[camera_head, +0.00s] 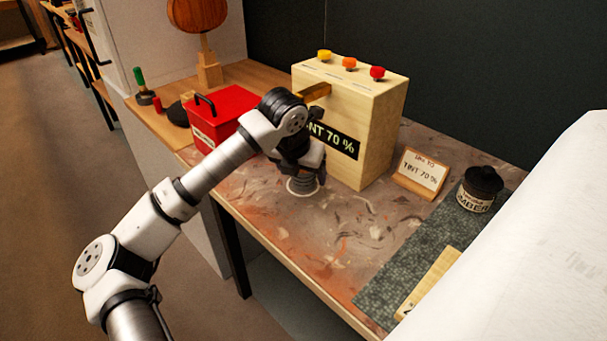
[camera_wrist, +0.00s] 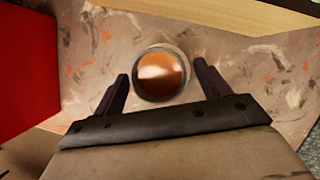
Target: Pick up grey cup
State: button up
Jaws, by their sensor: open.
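The grey cup (camera_head: 302,187) stands upright on the paint-stained bench top, under my gripper (camera_head: 300,172) in the head view. In the wrist view I look down on the grey cup's rim (camera_wrist: 187,67), and a shiny orange-brown surface shows inside it. My gripper (camera_wrist: 163,88) is open, with one dark finger on each side of the cup's near part. Both fingers appear apart from the cup. The cup's upper part is partly hidden by my gripper in the head view.
A red box (camera_head: 222,114) stands left of the cup. A wooden dispenser (camera_head: 375,125) with coloured knobs stands close behind it. A sign (camera_head: 420,173) and a dark-lidded jar (camera_head: 480,189) are to the right. The bench front (camera_head: 300,235) is clear.

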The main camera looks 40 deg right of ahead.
jog(key=shift+w+d+f, duration=0.35)
jog(key=shift+d+f, duration=0.05)
jog(key=shift+d, duration=0.3)
jog(key=shift+f, duration=0.15)
jog(key=c, duration=1.1)
jog(key=shift+w, duration=0.1)
jog(key=shift+c, duration=0.2)
